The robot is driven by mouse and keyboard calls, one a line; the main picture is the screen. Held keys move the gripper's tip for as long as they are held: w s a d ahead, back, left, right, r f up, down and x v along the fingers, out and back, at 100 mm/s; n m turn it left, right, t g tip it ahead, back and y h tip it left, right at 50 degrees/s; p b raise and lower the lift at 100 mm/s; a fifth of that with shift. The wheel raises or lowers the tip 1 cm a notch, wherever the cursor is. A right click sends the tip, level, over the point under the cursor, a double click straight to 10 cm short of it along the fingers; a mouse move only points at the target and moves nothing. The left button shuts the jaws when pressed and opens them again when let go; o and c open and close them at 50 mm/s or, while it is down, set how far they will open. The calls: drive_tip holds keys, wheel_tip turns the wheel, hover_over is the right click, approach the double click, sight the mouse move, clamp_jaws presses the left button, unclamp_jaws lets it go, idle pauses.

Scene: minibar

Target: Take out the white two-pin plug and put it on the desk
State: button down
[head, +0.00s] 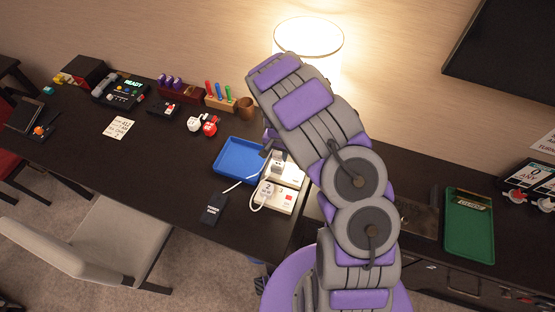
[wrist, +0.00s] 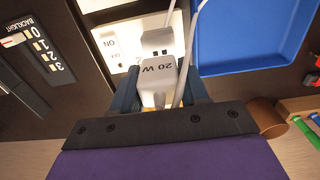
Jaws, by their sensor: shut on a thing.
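The white plug (wrist: 158,82), marked "20 W", is between the two dark fingers of my gripper (wrist: 158,95) in the wrist view. My gripper is shut on it. In the head view my gripper (head: 268,150) is partly hidden by my arm, above the white panels (head: 292,172). The dark desk (head: 150,155) extends to the left.
A blue tray (head: 237,160) sits left of the panels. White cables (head: 256,195) run beside a black backlight box (head: 213,208). A green tray (head: 469,225) is at the right. The left-middle desk is clear.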

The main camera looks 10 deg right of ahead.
drive_tip(key=shift+r, duration=1.05)
